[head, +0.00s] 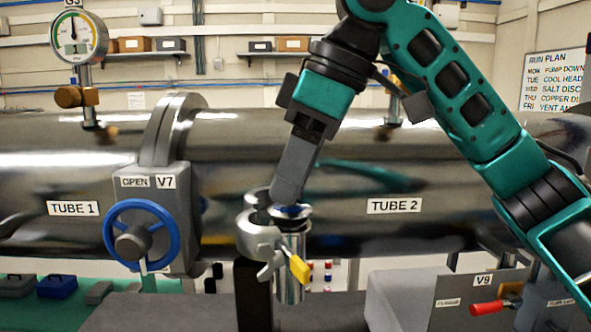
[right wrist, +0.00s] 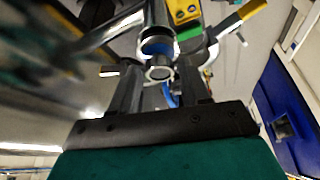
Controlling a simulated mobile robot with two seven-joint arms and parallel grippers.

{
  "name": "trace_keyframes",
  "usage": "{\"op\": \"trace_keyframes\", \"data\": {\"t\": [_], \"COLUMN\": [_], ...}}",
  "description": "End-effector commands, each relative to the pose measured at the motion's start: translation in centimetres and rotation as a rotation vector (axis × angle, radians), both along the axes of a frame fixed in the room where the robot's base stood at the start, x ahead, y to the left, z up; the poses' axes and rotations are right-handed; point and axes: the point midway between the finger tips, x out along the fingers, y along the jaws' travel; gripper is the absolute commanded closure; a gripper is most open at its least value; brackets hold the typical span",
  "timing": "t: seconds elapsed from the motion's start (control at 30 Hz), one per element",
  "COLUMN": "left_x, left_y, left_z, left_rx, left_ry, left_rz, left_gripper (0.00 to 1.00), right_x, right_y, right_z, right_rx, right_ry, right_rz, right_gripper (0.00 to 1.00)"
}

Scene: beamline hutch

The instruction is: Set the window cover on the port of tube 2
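My right gripper (head: 289,205) points down, slightly tilted, over the upright metal port (head: 291,268) below tube 2 (head: 395,175). A dark, round piece with some blue (head: 292,212) sits at the fingertips, at the port's mouth. It may be the window cover, but the fingers hide much of it. In the right wrist view, the two fingers (right wrist: 160,80) stand apart with a small pale ring (right wrist: 159,73) between them. I cannot tell whether they grip it. An open grey clamp (head: 258,238) with a yellow handle (head: 299,269) is beside the port. My left gripper is out of view.
A blue handwheel (head: 141,234) on valve V7 stands left of the port. A grey box marked V9 (head: 452,290) with a red handle (head: 486,308) is at the right. A dark post (head: 253,295) stands close left of the port. A gauge (head: 78,38) rises above tube 1.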

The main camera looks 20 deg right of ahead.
Motion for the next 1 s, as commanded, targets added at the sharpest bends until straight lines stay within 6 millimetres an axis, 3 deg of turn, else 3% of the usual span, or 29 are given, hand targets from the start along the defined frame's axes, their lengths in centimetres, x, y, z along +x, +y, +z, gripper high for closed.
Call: {"op": "trace_keyframes", "data": {"t": [0.17, 0.47, 1.0], "left_x": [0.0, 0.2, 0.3], "left_y": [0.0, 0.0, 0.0], "left_z": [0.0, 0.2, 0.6], "left_rx": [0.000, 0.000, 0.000], "left_ry": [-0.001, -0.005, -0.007], "left_rz": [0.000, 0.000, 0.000], "left_gripper": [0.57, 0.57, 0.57], "right_x": [0.0, -0.1, -1.8], "right_y": [0.0, -0.1, -3.1], "right_z": [0.0, 0.4, 8.6], "right_rx": [-0.001, 0.000, -0.001], "right_ry": [0.001, 0.000, -0.004], "right_rz": [0.000, 0.000, -0.004], "right_gripper": [0.38, 0.38, 0.38]}}
